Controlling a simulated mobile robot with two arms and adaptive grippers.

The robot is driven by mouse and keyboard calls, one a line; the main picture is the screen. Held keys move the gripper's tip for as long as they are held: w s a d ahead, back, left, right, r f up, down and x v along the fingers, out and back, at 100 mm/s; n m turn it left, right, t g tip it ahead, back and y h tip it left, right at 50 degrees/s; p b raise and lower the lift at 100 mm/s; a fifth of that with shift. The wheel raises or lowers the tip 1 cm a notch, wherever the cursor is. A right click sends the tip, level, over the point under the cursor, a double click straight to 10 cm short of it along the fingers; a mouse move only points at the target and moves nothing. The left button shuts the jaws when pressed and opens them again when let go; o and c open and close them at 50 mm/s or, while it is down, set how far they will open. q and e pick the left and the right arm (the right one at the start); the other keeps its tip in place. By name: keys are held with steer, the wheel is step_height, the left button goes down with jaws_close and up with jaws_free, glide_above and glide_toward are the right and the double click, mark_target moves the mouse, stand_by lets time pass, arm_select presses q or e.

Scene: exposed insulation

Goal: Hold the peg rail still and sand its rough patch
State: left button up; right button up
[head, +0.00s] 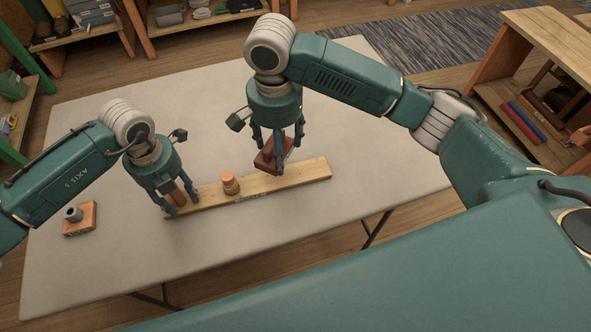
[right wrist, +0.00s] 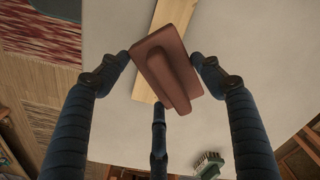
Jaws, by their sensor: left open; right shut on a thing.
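The peg rail (head: 295,180) is a long pale wooden board lying on the table, with a short upright wooden peg (head: 230,184) near its middle. My left gripper (head: 182,208) is open, its fingers pointing down around the rail's left end and a brown peg there; contact cannot be told. My right gripper (head: 275,160) is shut on a red-brown sanding block (head: 268,155), above the rail's right half. The sanding block also shows between the fingers in the right wrist view (right wrist: 163,68), with the rail (right wrist: 172,14) behind it. Dark marks show on the rail's near side; the rough patch is unclear.
An orange-brown block with a grey cylinder (head: 80,220) sits at the table's left. The grey table (head: 340,100) is otherwise mostly clear. A wooden shelf (head: 545,45) stands at the right, other shelves behind. A green-handled brush (right wrist: 209,163) shows in the right wrist view.

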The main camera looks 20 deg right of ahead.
arm_select(q)
step_height(320, 180, up, 12)
stand_by(0.5)
